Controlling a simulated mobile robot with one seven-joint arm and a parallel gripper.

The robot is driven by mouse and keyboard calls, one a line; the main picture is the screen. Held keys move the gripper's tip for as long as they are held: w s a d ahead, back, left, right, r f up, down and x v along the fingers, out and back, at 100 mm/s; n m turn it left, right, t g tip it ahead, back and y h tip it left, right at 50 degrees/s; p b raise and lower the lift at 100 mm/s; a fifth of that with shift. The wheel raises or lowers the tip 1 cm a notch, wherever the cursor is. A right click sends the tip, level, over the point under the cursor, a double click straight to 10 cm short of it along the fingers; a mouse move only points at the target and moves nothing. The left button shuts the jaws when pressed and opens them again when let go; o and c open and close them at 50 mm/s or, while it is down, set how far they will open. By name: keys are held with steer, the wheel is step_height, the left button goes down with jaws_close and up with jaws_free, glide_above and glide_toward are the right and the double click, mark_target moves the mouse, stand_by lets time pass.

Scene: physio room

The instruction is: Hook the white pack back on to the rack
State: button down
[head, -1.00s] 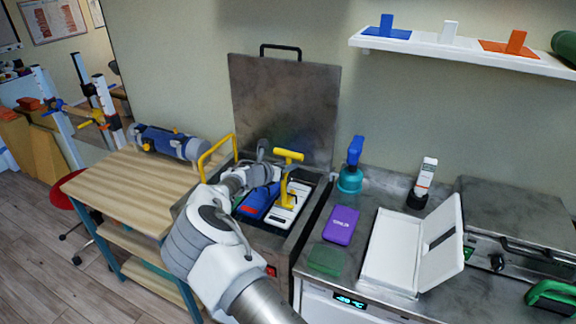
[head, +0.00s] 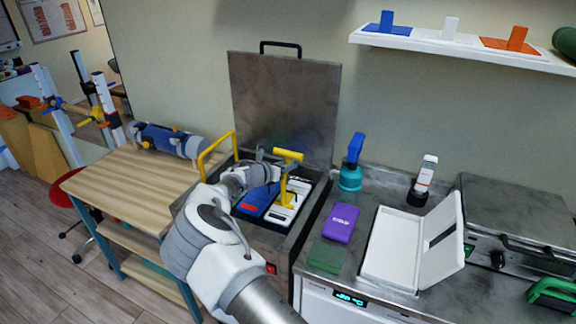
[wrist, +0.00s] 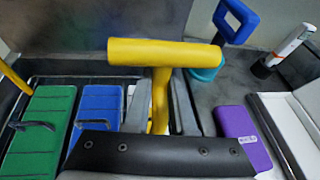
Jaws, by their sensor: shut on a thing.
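The white pack (head: 281,214) lies in the open steel tank (head: 317,207) on the right, beside the blue pack (head: 258,201). A yellow T-handled tool (head: 287,156) stands upright over the white pack; it also shows in the wrist view (wrist: 160,53). My gripper (head: 276,171) is shut on the tool's stem, below the crossbar. The tool's lower end reaches down to the white pack, but I cannot tell whether it is hooked on. In the wrist view, a dark riveted bar hides most of the white pack, and the rack is not clear.
The green pack (wrist: 42,132) lies left of the blue pack. The tank's steel lid (head: 285,105) stands open behind. A yellow bar handle (head: 203,160) rises at the tank's left.

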steer(key=s+a, duration=0.2)
steer(key=s, duration=0.4)
steer(key=shift+s+a+p, duration=0.35)
steer(key=shift+a+p, duration=0.05)
stand_by(0.9)
step_height(320, 180, up, 11)
steer(key=p, duration=0.7)
stand_by(0.7)
steer(key=shift+d, duration=0.1)
